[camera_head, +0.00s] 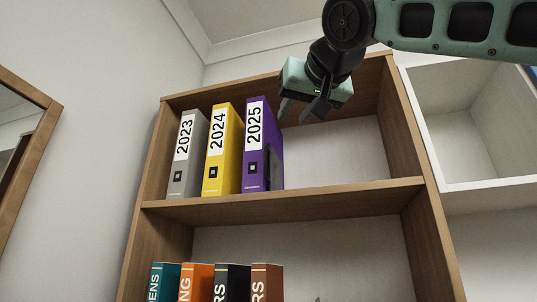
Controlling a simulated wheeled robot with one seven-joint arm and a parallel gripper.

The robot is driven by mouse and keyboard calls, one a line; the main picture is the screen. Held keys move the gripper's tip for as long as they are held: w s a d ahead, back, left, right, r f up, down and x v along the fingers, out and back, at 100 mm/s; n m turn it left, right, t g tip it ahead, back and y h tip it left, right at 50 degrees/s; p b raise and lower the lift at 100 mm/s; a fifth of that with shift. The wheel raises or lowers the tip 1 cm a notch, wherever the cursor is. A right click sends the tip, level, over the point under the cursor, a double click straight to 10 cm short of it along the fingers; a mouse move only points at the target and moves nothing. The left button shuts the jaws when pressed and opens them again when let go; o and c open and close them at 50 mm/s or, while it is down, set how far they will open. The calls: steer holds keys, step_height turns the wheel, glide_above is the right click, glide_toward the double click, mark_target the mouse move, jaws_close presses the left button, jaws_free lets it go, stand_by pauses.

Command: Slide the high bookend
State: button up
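The high bookend (273,168) is a dark upright plate on the upper shelf. It stands at the right side of the purple 2025 binder (256,130) and looks to be against it. My gripper (302,111) hangs in front of the upper part of the shelf, above and to the right of the bookend. Its two dark fingers are spread, with nothing between them. It appears apart from the bookend. The bookend's foot is hard to make out.
Grey 2023 (186,160) and yellow 2024 (222,150) binders stand left of the purple one. The upper shelf (345,190) is bare to the right. Several books (197,282) stand on the lower shelf. A white cubby (480,186) hangs at right, a wood-framed mirror (38,135) at left.

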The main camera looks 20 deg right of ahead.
mark_target(266, 155)
steer(key=w+p, duration=0.2)
steer(key=w, duration=0.3)
steer(key=w+p, duration=0.3)
steer(key=w, duration=0.3)
steer(key=w+p, duration=0.3)
steer(key=w, duration=0.3)
steer(key=shift+d, duration=0.35)
jaws_close()
